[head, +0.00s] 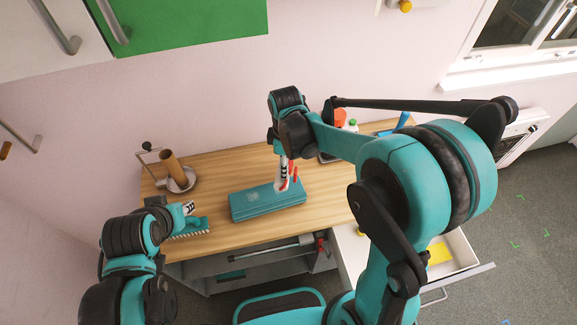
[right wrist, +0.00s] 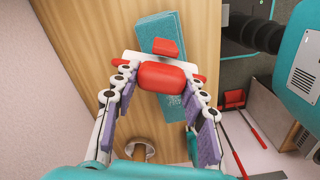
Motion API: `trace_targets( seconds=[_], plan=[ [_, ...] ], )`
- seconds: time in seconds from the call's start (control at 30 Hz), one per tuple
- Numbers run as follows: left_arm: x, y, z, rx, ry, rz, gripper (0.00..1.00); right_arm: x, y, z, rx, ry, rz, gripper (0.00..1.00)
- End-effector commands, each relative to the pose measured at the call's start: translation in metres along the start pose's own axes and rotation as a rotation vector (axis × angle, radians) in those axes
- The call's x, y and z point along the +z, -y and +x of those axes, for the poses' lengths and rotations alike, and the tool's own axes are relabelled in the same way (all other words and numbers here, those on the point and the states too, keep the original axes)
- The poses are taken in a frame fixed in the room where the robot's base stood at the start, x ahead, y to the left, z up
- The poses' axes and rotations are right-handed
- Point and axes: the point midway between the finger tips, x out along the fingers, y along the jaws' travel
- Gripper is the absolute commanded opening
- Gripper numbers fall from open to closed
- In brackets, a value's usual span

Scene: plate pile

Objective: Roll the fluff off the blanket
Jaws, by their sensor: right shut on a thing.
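The blanket (head: 267,203) is a folded teal block on the wooden table. It shows in the right wrist view as a teal strip (right wrist: 162,28), with pale specks like fluff (right wrist: 172,102) on it. My right gripper (head: 288,178) is over the blanket, pointing down. In the right wrist view its purple-padded fingers (right wrist: 165,92) stand on either side of a red roller (right wrist: 163,77), which it holds. Whether the roller touches the blanket is unclear. My left gripper (head: 188,208) is at the table's left front, above a teal brush-like thing (head: 192,228); its fingers are too small to read.
A brown cylinder on a round stand (head: 176,174) is at the table's back left. An orange-topped bottle (head: 340,116) and other items stand at the back right, partly behind my right arm. An open drawer (head: 462,252) juts out at the right. Bare tabletop (head: 225,165) lies behind the blanket.

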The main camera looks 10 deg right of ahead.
Motion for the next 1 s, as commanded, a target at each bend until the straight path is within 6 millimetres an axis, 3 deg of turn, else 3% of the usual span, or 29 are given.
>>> trace_targets(
  seconds=[0.33, 0.87, 1.0],
  plan=[
    [-0.011, 0.0, -0.016, 0.0, 0.0, 0.0, 0.33, -0.007, 0.0, -0.027, 0.0, 0.0, 0.003, 0.15],
    [-0.011, 0.0, -0.015, 0.0, 0.0, 0.0, 0.33, -0.007, -0.001, -0.026, 0.0, 0.0, 0.005, 0.15],
    [-0.007, 0.0, -0.01, 0.0, 0.0, 0.0, 0.33, -0.005, -0.001, -0.018, 0.0, 0.0, 0.039, 0.15]
  ],
)
